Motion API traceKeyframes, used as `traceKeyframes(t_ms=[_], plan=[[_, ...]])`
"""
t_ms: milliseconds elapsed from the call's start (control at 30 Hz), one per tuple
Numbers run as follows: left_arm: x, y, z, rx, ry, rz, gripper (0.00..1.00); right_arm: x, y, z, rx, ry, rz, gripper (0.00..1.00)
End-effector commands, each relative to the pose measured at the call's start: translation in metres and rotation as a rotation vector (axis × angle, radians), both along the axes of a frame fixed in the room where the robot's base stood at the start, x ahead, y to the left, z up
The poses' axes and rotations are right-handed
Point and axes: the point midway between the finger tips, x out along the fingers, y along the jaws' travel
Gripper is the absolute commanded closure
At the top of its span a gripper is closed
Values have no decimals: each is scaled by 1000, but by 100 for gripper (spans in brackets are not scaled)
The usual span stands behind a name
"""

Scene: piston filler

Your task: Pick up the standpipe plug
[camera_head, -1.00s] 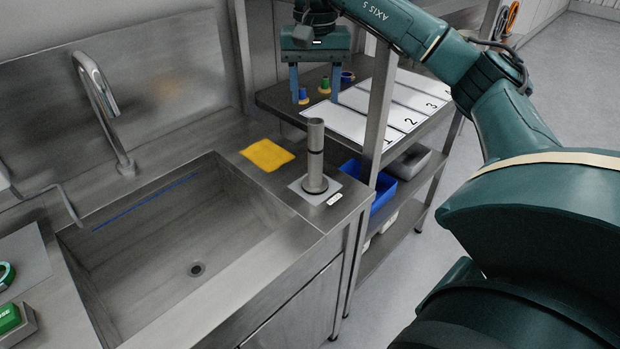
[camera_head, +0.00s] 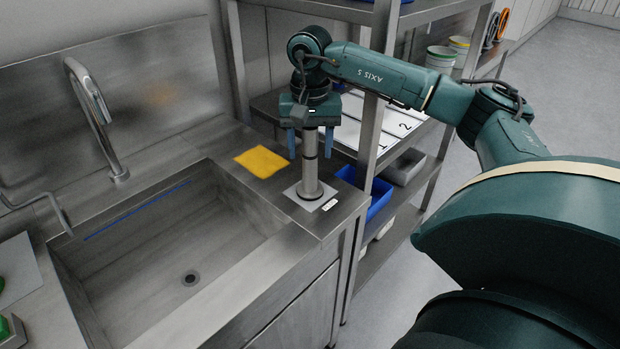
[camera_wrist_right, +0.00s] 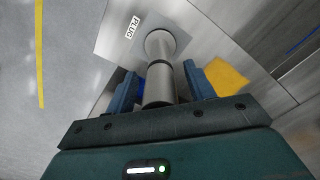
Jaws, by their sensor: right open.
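The standpipe plug (camera_head: 310,178) is a grey metal cylinder with a dark ring. It stands upright on a light square plate (camera_head: 300,201) at the right of the sink counter. It also shows in the wrist view (camera_wrist_right: 160,84), beside a label reading PLUG (camera_wrist_right: 132,27). My right gripper (camera_head: 310,156) points down over the plug. Its blue fingers are open, one on each side of the plug's upper part, with gaps visible in the wrist view. The gripper body hides the plug's top. My left gripper is not in view.
A yellow cloth (camera_head: 263,161) lies on the counter left of the plug. The sink basin (camera_head: 160,240) and tap (camera_head: 92,110) are further left. A shelf post (camera_head: 376,120) stands close to the right. A blue bin (camera_head: 378,197) is on the shelf below.

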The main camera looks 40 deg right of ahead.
Motion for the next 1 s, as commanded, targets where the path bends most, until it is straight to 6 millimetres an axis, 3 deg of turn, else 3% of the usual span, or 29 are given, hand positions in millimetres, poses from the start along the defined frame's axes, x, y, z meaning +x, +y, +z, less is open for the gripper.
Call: traceKeyframes(t_ms=[67,733,1000], plan=[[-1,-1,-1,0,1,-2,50,0,0,0,0,0,0,46],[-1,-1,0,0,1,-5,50,0,0,1,1,-1,0,100],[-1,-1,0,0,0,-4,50,0,0,1,1,-1,0,100]])
